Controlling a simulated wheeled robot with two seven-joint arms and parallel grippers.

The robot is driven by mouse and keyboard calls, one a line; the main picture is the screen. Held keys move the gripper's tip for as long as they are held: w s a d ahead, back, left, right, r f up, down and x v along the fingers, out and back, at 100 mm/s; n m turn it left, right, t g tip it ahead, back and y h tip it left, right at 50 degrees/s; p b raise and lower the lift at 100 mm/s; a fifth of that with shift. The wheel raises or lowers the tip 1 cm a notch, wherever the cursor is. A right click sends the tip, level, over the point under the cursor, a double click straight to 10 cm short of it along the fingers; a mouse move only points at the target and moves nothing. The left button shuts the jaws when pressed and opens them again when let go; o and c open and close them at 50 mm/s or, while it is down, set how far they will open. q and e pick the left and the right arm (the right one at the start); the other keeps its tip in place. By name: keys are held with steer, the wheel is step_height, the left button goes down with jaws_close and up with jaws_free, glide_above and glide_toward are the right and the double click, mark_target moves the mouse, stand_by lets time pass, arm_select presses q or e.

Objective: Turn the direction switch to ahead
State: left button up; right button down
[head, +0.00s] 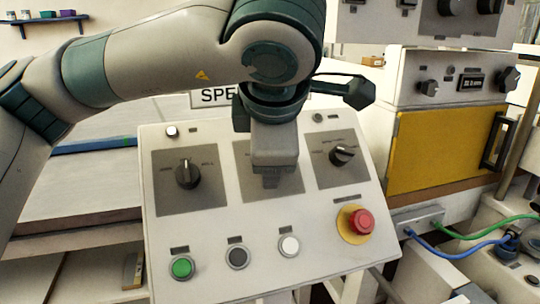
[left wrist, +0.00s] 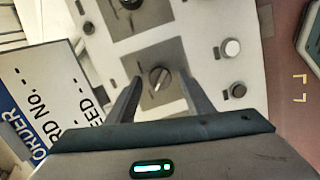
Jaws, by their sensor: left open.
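The sloped white control panel (head: 215,245) carries three dark plates with rotary switches; their lettering is too small to read, so I cannot tell which is the direction switch. The left switch (head: 187,174) points up the panel. The right switch (head: 342,155) is turned towards the right. My left gripper (head: 271,181) is over the middle plate (head: 247,183) and hides its switch in the head view. In the left wrist view this middle switch (left wrist: 159,78) shows between the open fingers, with a gap on each side. My right gripper is not in view.
Green (head: 181,268), black (head: 237,257) and white (head: 289,245) buttons line the panel's lower edge. A red stop button (head: 361,222) sits at right. A sign (head: 213,96) stands behind the panel. A yellow-door cabinet (head: 440,150) is at right.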

arm_select(q)
steer(key=shift+f, duration=0.1)
steer(key=c, duration=1)
steer(key=shift+c, duration=0.2)
